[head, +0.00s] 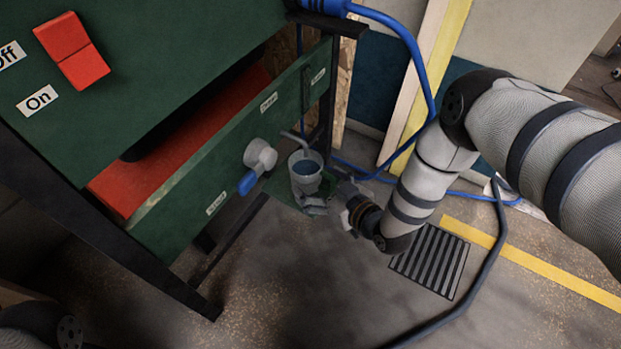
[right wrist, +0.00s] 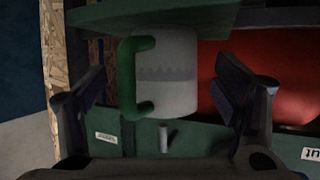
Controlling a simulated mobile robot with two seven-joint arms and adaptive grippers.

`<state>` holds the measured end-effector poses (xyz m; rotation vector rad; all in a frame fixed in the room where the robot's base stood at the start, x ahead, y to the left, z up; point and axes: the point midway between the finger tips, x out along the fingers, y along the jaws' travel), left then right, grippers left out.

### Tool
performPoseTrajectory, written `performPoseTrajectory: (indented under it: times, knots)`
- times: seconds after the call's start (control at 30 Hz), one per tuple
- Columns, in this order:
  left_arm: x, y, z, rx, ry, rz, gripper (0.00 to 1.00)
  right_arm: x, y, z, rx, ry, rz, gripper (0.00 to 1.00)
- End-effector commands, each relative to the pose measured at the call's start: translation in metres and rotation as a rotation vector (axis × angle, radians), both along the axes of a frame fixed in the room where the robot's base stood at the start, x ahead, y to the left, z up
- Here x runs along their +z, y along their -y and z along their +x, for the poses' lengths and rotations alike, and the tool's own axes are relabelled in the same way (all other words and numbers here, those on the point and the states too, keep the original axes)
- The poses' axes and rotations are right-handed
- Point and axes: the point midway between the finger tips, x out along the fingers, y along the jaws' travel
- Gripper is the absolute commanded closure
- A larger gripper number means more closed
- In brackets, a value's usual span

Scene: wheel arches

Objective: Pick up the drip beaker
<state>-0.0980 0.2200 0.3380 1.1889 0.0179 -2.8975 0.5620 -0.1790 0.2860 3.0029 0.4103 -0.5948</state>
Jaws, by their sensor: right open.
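The drip beaker (head: 306,172) is a pale cup holding bluish liquid. It stands upright on a small green shelf (head: 283,184) at the front of the green machine, below a thin bent spout (head: 294,137). My right gripper (head: 328,205) is open at the beaker's near right side. In the right wrist view the beaker (right wrist: 178,70) has a green handle (right wrist: 130,75) and sits between the two spread fingers (right wrist: 158,95), with visible gaps on both sides. In the head view the gripper covers the beaker's lower part. My left gripper is not in view.
A red tray (head: 165,160) lies in the machine behind the green front panel. A dark frame leg (head: 325,105) and blue hoses (head: 412,60) stand close by. A floor grate (head: 430,258) lies below.

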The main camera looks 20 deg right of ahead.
Motion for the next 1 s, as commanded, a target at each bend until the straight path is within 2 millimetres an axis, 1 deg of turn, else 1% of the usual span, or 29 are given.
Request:
performPoseTrajectory:
  times: [0.03,0.1,0.2,0.43,0.47,0.5,0.57,0.6,0.67,0.7,0.9,1.0]
  knots:
    - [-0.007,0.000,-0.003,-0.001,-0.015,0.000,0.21,-0.008,-0.006,0.009,0.001,0.000,0.002,0.17]
    - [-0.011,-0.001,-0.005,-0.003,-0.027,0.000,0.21,-0.012,-0.010,0.020,0.001,-0.001,-0.001,0.17]
    - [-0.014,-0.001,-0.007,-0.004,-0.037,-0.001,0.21,-0.015,-0.012,0.031,0.001,-0.002,0.000,0.17]
    - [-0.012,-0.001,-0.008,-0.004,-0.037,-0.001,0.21,-0.012,-0.013,0.033,0.001,-0.001,0.000,0.17]
    - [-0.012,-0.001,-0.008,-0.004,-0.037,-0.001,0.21,-0.012,-0.013,0.033,0.001,-0.001,0.000,0.24]
    - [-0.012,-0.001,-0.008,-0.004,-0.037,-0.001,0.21,-0.012,-0.013,0.033,0.001,-0.001,0.000,0.33]
    - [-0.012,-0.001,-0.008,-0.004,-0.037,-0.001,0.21,-0.012,-0.013,0.033,0.001,-0.001,0.000,0.46]
    - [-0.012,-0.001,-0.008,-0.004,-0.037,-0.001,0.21,-0.012,-0.013,0.033,0.001,-0.001,0.000,0.56]
    - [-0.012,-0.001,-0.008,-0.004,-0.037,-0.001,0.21,-0.012,-0.013,0.033,0.001,-0.001,0.000,0.69]
    - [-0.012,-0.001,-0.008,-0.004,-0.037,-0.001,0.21,-0.012,-0.013,0.033,0.001,-0.001,0.000,0.71]
    - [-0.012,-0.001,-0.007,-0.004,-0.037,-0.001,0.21,-0.012,-0.013,0.032,0.001,-0.001,0.000,0.71]
    - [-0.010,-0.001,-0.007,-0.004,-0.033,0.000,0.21,-0.007,-0.013,0.033,0.001,0.000,0.000,0.71]
